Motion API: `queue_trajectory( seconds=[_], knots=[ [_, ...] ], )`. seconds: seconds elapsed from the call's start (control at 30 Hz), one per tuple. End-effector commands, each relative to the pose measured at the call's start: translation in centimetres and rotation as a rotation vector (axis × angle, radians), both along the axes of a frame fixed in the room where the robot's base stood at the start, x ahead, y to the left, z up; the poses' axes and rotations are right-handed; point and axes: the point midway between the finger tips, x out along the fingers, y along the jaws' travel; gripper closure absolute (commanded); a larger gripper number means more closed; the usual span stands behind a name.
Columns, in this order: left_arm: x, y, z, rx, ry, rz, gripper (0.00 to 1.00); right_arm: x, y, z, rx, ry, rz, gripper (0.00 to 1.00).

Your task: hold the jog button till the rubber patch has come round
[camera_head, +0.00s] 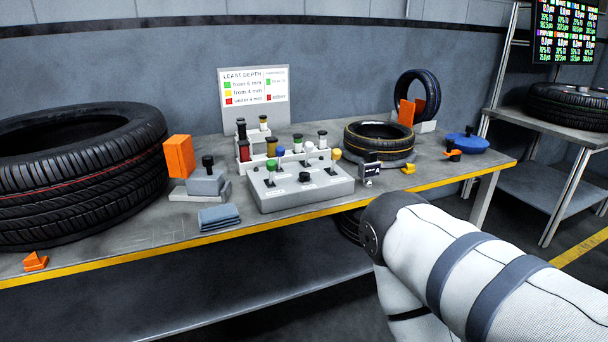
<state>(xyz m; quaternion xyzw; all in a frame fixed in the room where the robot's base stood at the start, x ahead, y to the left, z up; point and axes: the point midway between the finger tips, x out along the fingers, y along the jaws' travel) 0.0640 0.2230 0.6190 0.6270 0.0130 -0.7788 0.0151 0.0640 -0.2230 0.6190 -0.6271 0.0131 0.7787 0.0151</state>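A grey control box (300,190) stands mid-bench, with several knobs on its top: a green one (271,165), a blue one (280,151), a white one (308,146), a yellow one (336,154) and a low black one (305,177). I cannot tell which is the jog button. No rubber patch can be made out on the large tyre (75,185) at left, with a red line round it, or on the smaller tyre (379,137) lying right of the box. My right arm comes in from the right; neither gripper shows.
A depth sign (254,98) stands behind the box. An orange block (179,156) on a grey fixture, a folded blue cloth (218,217) and an orange wedge (35,261) are left of it. A blue lidded dish (466,142) sits far right. The front edge is yellow-striped.

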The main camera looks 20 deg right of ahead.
Motion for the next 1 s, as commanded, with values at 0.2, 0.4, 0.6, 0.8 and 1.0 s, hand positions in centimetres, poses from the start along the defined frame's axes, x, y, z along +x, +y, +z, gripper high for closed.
queue_trajectory(
  seconds=[0.2, 0.4, 0.6, 0.8, 1.0],
  knots=[
    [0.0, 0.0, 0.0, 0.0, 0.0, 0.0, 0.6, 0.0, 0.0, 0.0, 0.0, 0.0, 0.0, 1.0],
    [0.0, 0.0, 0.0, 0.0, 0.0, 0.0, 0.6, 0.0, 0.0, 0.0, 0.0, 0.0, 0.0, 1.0],
    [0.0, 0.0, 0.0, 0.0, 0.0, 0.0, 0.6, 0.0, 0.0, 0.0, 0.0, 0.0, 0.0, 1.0],
    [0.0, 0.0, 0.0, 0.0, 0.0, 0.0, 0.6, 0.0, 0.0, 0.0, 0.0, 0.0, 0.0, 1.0],
    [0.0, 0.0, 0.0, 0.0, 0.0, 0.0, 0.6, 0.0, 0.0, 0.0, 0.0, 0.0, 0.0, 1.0]
  ],
)
